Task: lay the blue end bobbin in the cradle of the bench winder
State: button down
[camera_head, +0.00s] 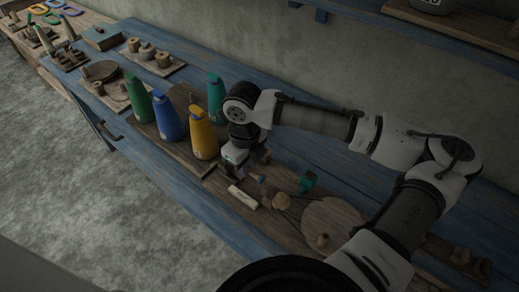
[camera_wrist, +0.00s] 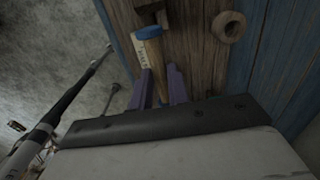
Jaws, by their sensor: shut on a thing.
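The blue end bobbin (camera_wrist: 148,34) shows in the wrist view between the two purple fingers of my gripper (camera_wrist: 160,80). In the head view my gripper (camera_head: 246,166) points down over the bench, right of the yellow bottle. A small blue patch (camera_head: 262,180) shows just below it. Wooden parts that may be the bench winder (camera_head: 281,200) stand on the board close to the right. I cannot make out the cradle clearly, nor whether the bobbin touches anything.
Yellow (camera_head: 204,138), blue (camera_head: 170,120), green (camera_head: 138,100) and teal (camera_head: 215,98) bottles stand close to the left. A green object (camera_head: 308,181) and a round wooden disc (camera_head: 333,220) are to the right.

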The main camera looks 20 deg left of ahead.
jog(key=shift+w+f, duration=0.1)
jog(key=shift+w, duration=0.1)
jog(key=shift+s+f+b, duration=0.1)
jog(key=shift+f+b, duration=0.7)
jog(key=shift+b, duration=0.15)
jog(key=shift+f+b, duration=1.8)
jog(key=shift+f, duration=0.75)
jog(key=c, duration=1.3)
grip_release()
jog(key=shift+o, duration=0.2)
notch_tip(320, 180, up, 14)
jog(key=shift+d+f+b, duration=0.1)
jog(key=shift+b, duration=0.5)
